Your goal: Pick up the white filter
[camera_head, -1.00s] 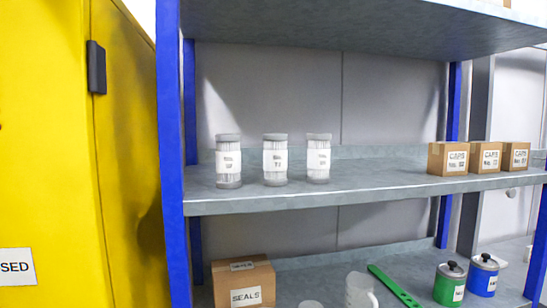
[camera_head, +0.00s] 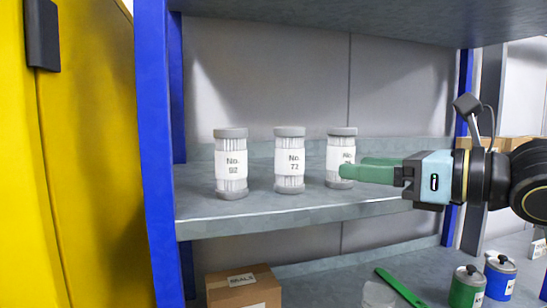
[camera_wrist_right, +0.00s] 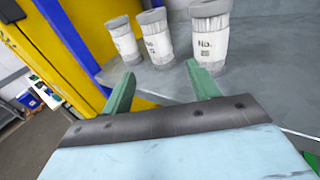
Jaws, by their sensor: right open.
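Three white filters with grey caps stand upright in a row on the middle shelf. The left one (camera_head: 231,165) is labelled No. 92 and the middle one (camera_head: 290,162) No. 72. The right one (camera_head: 341,150) is partly hidden behind my right gripper's fingers, so its number is not readable. My right gripper (camera_head: 355,168) has green fingers and comes in from the right, in front of the right filter. In the right wrist view, the gripper (camera_wrist_right: 163,85) is open and empty, with the filters (camera_wrist_right: 212,40) beyond the fingertips. My left gripper is not in view.
The grey shelf (camera_head: 240,212) has blue posts (camera_head: 155,150) and another shelf above. Below are a cardboard box (camera_head: 243,288), a green tool (camera_head: 400,288), and green and blue canisters (camera_head: 467,288). A yellow cabinet (camera_head: 85,180) stands at left.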

